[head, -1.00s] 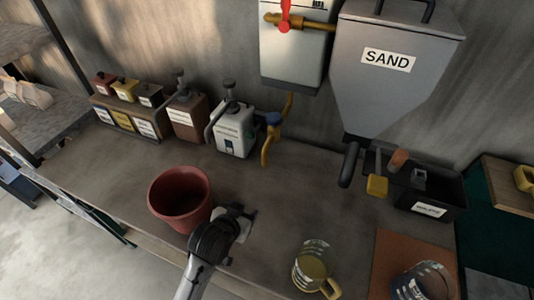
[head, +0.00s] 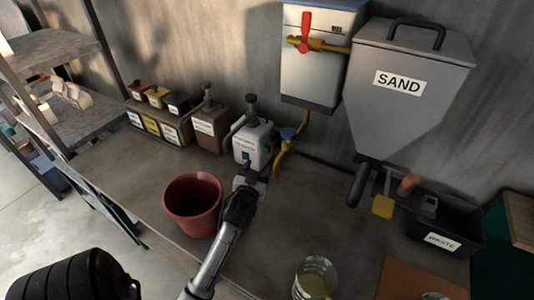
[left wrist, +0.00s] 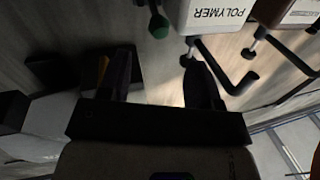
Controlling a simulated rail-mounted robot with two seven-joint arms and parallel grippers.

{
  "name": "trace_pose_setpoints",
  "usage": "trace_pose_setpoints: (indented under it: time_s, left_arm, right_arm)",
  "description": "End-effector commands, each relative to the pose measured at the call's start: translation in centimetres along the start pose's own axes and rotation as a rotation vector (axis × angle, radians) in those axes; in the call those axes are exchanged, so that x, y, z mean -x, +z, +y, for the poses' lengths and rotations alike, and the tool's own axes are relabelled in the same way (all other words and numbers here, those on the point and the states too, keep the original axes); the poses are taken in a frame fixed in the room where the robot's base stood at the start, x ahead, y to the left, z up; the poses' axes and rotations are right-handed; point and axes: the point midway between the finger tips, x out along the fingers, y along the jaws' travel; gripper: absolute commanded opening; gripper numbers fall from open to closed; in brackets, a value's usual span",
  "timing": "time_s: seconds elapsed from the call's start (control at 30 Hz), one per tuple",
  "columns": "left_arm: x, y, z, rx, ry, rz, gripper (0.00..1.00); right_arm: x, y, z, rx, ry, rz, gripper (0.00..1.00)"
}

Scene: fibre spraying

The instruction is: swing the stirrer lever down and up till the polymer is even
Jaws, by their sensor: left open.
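The polymer container (head: 252,145) is a white canister with a dark pump top at the back of the bench. In the left wrist view the container (left wrist: 212,14) shows its POLYMER label at the top edge. A dark bent lever (head: 238,128) runs down its left side in the head view; dark bent bars also show below the containers in the left wrist view. My left gripper (head: 248,182) is in front of the container's base; its open fingers (left wrist: 161,68) hold nothing. Whether a finger touches the lever is unclear. The polymer inside is hidden. My right gripper is not visible.
A red pot (head: 192,208) stands close to the left of my left gripper. A brown container (head: 211,130) is beside the polymer container. A yellow pipe (head: 283,158) comes down on its right. A glass jug (head: 315,280) stands at the front. The bench between is clear.

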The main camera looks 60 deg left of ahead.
Motion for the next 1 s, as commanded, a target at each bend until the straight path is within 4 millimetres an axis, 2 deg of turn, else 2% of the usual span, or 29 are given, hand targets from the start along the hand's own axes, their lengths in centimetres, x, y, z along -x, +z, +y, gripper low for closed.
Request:
trace_pose_setpoints:
  time_s: [0.03, 0.2, 0.4, 0.63, 1.0]
  left_arm:
    - [-1.1, 0.0, 0.0, -0.001, 0.000, 0.001, 0.58]
    - [-4.0, 0.0, 0.1, -0.001, 0.001, 0.000, 0.58]
    - [-6.5, 0.0, 0.1, 0.000, 0.001, 0.001, 0.58]
    - [-7.9, 0.0, 0.1, 0.000, 0.002, 0.000, 0.58]
    - [-8.1, 0.0, 0.1, 0.000, 0.002, -0.001, 0.56]
  right_arm:
    - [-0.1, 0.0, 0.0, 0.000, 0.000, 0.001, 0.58]
    - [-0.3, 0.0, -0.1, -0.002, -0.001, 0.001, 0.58]
    - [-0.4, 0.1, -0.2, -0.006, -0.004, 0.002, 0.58]
    - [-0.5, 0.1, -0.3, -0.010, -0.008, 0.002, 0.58]
    - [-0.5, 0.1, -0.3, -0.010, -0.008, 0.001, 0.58]
